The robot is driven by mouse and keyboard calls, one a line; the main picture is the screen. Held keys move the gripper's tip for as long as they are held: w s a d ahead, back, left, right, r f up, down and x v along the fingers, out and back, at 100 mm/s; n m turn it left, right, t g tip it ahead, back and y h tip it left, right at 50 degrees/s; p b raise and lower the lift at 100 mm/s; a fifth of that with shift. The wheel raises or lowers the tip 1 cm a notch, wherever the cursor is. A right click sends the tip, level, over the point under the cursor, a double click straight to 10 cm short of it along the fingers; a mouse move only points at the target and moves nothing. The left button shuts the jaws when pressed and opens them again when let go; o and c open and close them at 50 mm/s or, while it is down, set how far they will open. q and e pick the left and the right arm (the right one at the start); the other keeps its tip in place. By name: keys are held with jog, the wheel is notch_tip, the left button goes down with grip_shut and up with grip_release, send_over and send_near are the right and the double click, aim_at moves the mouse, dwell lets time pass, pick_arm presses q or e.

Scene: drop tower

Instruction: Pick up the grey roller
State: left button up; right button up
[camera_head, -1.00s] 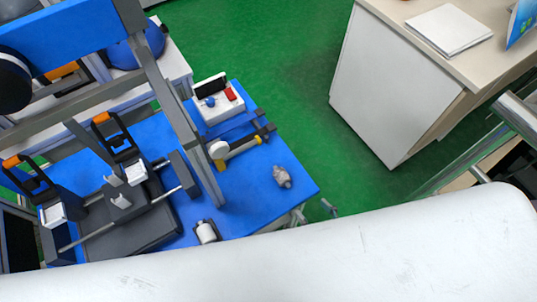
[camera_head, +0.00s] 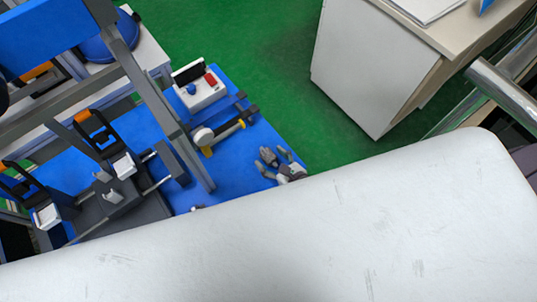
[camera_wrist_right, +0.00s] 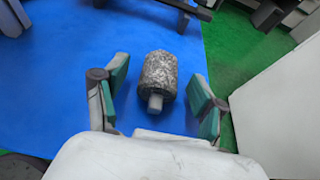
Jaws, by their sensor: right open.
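The grey roller (camera_wrist_right: 159,76) is a mottled, rough-looking cylinder with a lighter, thin stub at its near end. It lies on the blue table top (camera_wrist_right: 60,75). In the head view the roller (camera_head: 268,156) is small, close to the table's right edge. My right gripper (camera_wrist_right: 156,98) is open, with one green-padded finger on each side of the roller's near end and visible gaps to both. It also shows in the head view (camera_head: 273,161), partly hidden by my white arm. My left gripper is not in view.
A grey frame post (camera_head: 160,110) stands to the left. A white cabinet (camera_head: 365,70) stands to the right across green floor.

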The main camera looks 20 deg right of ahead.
jog(key=shift+x, duration=0.9)
jog(key=shift+s, duration=0.1)
jog(key=c, duration=1.3)
